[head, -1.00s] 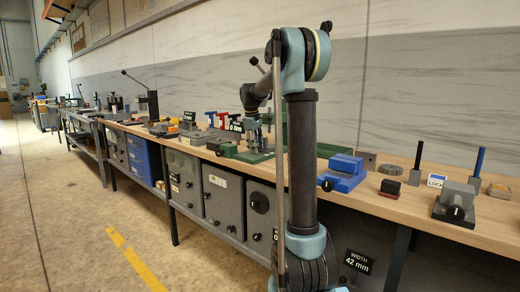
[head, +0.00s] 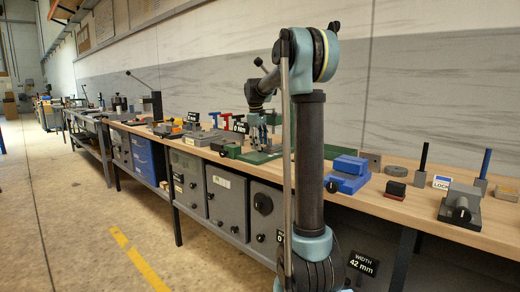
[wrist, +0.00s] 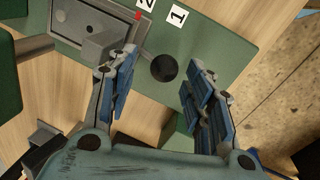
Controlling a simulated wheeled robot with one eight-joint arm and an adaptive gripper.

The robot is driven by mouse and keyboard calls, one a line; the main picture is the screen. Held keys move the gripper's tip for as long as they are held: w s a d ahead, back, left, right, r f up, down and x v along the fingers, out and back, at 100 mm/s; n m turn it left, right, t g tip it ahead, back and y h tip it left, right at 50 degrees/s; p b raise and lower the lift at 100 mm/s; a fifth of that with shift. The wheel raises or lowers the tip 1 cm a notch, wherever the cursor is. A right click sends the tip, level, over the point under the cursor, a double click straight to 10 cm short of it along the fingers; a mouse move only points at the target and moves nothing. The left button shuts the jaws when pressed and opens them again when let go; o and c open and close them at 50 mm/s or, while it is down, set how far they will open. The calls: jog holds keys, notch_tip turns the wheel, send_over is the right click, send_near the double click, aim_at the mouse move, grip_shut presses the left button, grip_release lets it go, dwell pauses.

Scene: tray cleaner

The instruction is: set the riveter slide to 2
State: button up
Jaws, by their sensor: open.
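In the wrist view a green plate (wrist: 228,20) carries white labels reading "1" (wrist: 177,16) and "2" (wrist: 145,3); the "2" is cut by the top edge. A grey block (wrist: 98,42) sits in a grey frame on it, with a small red mark (wrist: 138,16) near the "2". A dark round knob (wrist: 164,67) stands on the green plate. My gripper (wrist: 161,82) is open, its blue-padded fingers apart on either side of the knob, not visibly touching it.
The wooden bench (head: 400,205) runs along the wall. A blue block fixture (head: 348,175), a red-brown block (head: 396,187) and a grey clamp (head: 460,205) stand to the right. Several fixtures and small signs crowd the bench to the left. Floor (head: 90,220) in front is clear.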

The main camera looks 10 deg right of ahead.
notch_tip(320, 180, up, 9)
jog(key=s+a, duration=0.1)
jog(key=shift+s+r, duration=0.15)
jog(key=shift+r, duration=0.05)
jog(key=s+d+f+m, duration=0.15)
jog(key=s+f, duration=0.25)
jog(key=s, duration=0.5)
jog(key=s+d+f+m, duration=0.1)
jog(key=s+f+m, duration=0.15)
jog(key=s, duration=0.55)
jog(key=s+d+f+m, duration=0.1)
jog(key=s+d+f, duration=0.1)
jog(key=s+f, duration=0.5)
jog(key=s+f+m+y, duration=0.1)
jog(key=s+f+m, duration=0.4)
jog(key=s+f, duration=1.3)
jog(key=s, duration=0.3)
jog(key=shift+d, duration=0.4)
